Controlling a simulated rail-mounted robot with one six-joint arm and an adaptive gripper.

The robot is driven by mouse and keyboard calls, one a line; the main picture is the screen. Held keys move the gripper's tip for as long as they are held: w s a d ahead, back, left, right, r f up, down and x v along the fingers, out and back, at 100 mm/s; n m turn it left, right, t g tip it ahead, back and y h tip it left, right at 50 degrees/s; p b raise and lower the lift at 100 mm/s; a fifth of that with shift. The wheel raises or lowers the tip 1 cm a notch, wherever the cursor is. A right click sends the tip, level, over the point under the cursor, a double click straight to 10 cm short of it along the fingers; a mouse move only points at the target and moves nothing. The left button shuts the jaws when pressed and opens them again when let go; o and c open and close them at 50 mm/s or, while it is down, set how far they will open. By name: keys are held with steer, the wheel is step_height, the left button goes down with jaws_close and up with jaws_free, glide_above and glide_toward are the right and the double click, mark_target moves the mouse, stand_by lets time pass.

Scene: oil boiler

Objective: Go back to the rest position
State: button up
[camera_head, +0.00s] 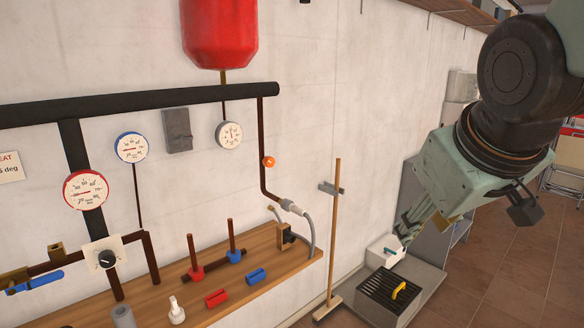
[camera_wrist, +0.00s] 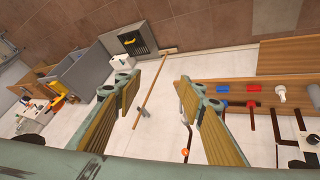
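My gripper (camera_head: 404,240) is raised at the right of the head view, in front of the wall and apart from the bench. Its fingers point down and to the left. In the wrist view my gripper (camera_wrist: 152,88) shows its two wood-coloured finger pads spread wide apart. Nothing is between them, so it is open and empty. The fingertips touch nothing that I can make out.
A wooden bench (camera_head: 262,262) with pipes, red and blue fittings and gauges runs along the wall at left. A broom (camera_head: 333,240) leans beside it. A dark grated box (camera_head: 388,291) stands below my gripper. Tiled floor (camera_head: 490,260) at right is clear.

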steer(key=s+a+f+m+g, duration=0.1)
steer(key=s+f, duration=0.1)
steer(key=s, duration=0.8)
steer(key=s+a+f+m+g, duration=0.1)
steer(key=s+f+m+g, duration=0.1)
steer(key=s, duration=0.9)
steer(key=shift+a+y, duration=0.25)
steer(key=shift+y, duration=0.15)
steer(key=shift+w+r, duration=0.1)
steer(key=shift+w, duration=0.1)
stand_by(2.1)
steer(key=w+r+n+t+p, duration=0.2)
steer(key=w+r+t, duration=0.1)
steer(key=w, duration=2)
steer(key=w+r+n+t+p, duration=0.1)
steer(key=w+r+t, duration=0.25)
steer(key=w, duration=1.85)
steer(key=w+a+f+n+t+y+p, duration=0.1)
steer(key=w+a+f+n+y, duration=0.2)
steer(key=w+a, duration=0.55)
steer(key=w+a+f+n+t+y+p, duration=0.1)
steer(key=w+a+f+t+y+p, duration=0.25)
steer(key=w, duration=0.75)
steer(key=w+a+f+n+g+y, duration=0.1)
steer(key=w+a+f+y, duration=0.1)
steer(key=a+f+y, duration=0.2)
steer(key=shift+a+n+g+y, duration=0.4)
steer(key=shift+a+y, duration=0.35)
steer(key=shift+a, duration=1)
